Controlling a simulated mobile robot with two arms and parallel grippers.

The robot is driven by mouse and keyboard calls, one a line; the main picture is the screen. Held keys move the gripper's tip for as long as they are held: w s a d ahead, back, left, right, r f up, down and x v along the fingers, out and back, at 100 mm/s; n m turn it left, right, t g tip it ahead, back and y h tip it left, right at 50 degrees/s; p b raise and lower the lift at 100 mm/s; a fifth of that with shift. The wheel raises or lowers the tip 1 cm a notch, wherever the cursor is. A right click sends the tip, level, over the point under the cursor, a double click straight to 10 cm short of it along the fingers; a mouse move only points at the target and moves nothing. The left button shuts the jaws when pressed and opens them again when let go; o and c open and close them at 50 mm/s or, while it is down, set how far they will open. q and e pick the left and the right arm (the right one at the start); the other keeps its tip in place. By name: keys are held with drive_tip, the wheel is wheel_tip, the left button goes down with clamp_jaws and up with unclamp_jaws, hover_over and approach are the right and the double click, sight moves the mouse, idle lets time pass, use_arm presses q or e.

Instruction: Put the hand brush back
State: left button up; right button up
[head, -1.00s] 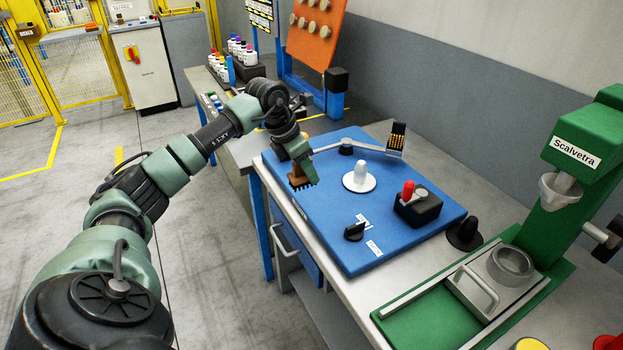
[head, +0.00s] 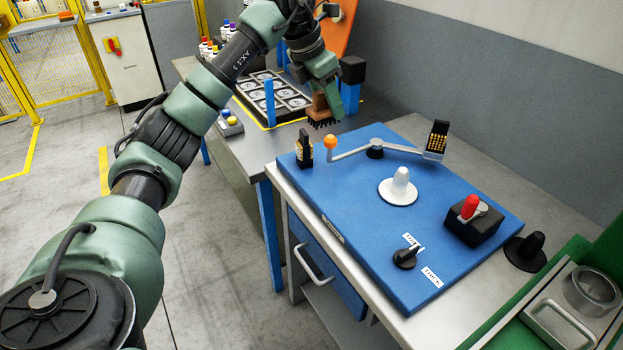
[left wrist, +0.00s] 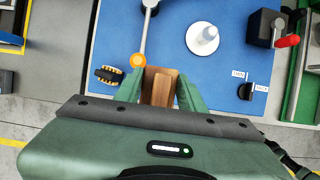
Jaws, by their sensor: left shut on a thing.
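The hand brush (head: 319,108) has a brown wooden body and dark bristles that point down in the head view. My left gripper (head: 320,88) is shut on its wooden body and holds it up around the far left corner of the blue board. In the left wrist view the brush's wood (left wrist: 160,87) shows between the green fingers (left wrist: 160,95); its bristles are hidden there. I cannot tell its exact height. My right gripper is in neither view.
Behind, a grey table holds a tray of round discs (head: 272,97) and several bottles.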

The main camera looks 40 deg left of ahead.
sight(329, 124)
use_arm(q)
drive_tip(key=f, duration=0.4)
drive_tip(key=d+f, duration=0.1)
drive_tip(key=f, duration=0.1)
drive_tip(key=shift+s+f, duration=0.1)
drive_tip(key=shift+s, duration=0.05)
wheel_tip(329, 124, down, 9)
drive_tip(key=shift+a+r+p, duration=0.15)
drive_tip(key=shift+p, duration=0.55)
wheel_tip(329, 124, down, 4)
drive_tip(key=shift+p, duration=0.3)
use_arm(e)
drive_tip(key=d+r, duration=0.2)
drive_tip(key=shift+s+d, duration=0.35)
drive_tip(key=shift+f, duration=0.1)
use_arm(q)
drive_tip(key=shift+f, duration=0.2)
drive_tip(key=o, duration=1.3)
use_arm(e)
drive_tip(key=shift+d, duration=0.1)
